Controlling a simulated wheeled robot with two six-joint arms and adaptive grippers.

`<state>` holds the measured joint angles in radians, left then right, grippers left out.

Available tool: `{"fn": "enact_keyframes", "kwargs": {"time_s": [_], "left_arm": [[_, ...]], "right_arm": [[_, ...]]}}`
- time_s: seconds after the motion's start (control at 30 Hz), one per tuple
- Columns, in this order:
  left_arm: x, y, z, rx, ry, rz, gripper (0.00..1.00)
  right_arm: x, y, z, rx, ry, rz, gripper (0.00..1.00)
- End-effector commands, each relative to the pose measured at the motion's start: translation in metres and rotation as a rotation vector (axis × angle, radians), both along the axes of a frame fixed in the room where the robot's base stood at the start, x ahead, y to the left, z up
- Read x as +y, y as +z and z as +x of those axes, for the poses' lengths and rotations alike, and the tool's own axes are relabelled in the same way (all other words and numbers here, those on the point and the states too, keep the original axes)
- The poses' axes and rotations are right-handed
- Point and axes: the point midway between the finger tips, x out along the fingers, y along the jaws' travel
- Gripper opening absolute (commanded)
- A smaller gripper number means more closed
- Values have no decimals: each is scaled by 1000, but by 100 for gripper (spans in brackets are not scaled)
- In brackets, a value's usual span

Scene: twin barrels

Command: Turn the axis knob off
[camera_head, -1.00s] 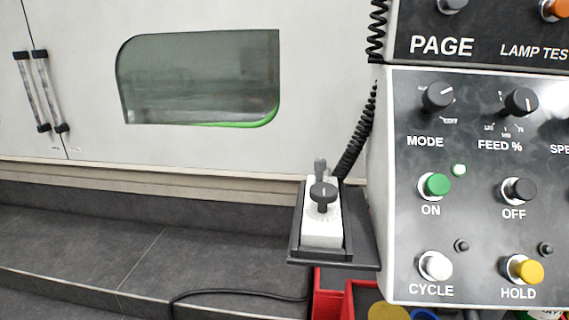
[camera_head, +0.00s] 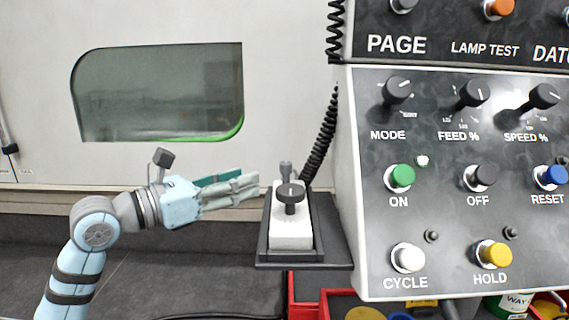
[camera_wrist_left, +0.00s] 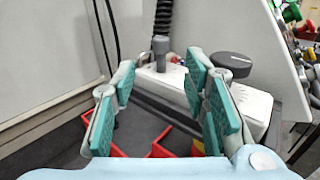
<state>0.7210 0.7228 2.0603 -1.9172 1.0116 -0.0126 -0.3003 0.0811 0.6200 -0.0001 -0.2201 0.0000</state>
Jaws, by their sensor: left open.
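A white handset (camera_head: 290,235) stands in a dark tray beside the control panel. It carries a wide dark knob (camera_head: 291,194) in front and a smaller grey knob (camera_head: 286,169) behind it. I cannot read any label saying which is the axis knob. My left gripper (camera_head: 252,183) is open and empty, just left of the knobs. In the left wrist view the gripper (camera_wrist_left: 164,74) has the grey knob (camera_wrist_left: 160,50) beyond the gap between its fingers. The dark knob (camera_wrist_left: 233,65) is to the right of the right finger there. My right gripper is not in view.
The control panel (camera_head: 440,235) with buttons and dials rises close on the right. A coiled cable (camera_head: 321,140) hangs behind the handset. The machine's white wall with a window (camera_head: 160,90) is behind. Red bins (camera_head: 305,308) sit below the tray (camera_head: 290,258).

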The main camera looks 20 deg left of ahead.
Motion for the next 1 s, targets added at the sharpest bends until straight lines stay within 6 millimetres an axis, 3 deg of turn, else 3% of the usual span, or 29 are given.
{"fn": "enact_keyframes", "kwargs": {"time_s": [0.1,0.33,0.5,0.77,1.0], "left_arm": [[-23,8,29,2,-6,-13,41],[-55,4,73,5,-4,-8,41],[-64,2,86,4,-2,-6,41],[-65,1,88,2,-1,-3,41],[-65,1,88,3,-1,-4,2]], "right_arm": [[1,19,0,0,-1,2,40],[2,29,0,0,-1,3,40],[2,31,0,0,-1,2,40],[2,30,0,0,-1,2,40],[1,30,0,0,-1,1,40]]}}
